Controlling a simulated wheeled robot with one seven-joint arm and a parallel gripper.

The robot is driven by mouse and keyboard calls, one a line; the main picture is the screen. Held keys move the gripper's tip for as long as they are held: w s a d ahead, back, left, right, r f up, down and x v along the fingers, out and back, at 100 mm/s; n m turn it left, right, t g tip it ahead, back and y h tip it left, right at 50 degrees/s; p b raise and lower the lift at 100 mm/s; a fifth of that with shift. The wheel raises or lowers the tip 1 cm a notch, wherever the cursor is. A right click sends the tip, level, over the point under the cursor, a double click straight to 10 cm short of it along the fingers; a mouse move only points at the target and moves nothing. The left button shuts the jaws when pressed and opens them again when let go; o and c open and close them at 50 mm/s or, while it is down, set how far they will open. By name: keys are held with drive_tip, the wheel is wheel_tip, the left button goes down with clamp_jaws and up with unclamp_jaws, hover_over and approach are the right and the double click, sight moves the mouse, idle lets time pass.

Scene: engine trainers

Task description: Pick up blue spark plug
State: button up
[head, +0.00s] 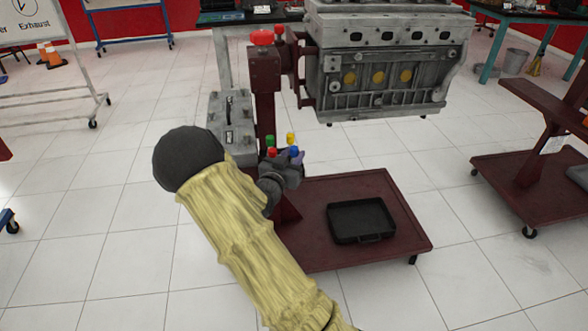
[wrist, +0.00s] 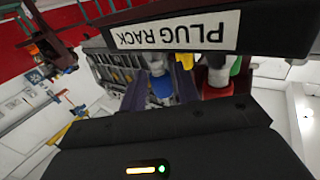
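The blue spark plug (head: 294,151) stands in the small plug rack, beside the red post of the engine stand. In the wrist view the blue plug (wrist: 161,86) sits between the two purple fingers of my gripper (wrist: 160,90), one close against each side. My gripper also shows at the rack in the head view (head: 288,165), partly hidden by my arm. The fingers look shut on the blue plug, which still appears at rack height. The plug rack (wrist: 272,33) shows its label upside down in the wrist view.
A red plug (head: 271,152), a green plug (head: 270,140) and a yellow plug (head: 291,137) stand close to the blue one. The engine block (head: 385,60) hangs above. A black tray (head: 361,221) lies on the red stand base (head: 400,205). A grey case (head: 231,120) stands left of the post.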

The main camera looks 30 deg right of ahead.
drive_tip(key=shift+w+d, duration=0.45)
drive_tip(key=shift+d, duration=0.05)
drive_tip(key=shift+c, duration=0.2)
clamp_jaws()
drive_tip(key=shift+r, duration=0.1)
wheel_tip(320, 180, up, 10)
drive_tip(key=p, duration=0.2)
drive_tip(key=shift+p, duration=0.4)
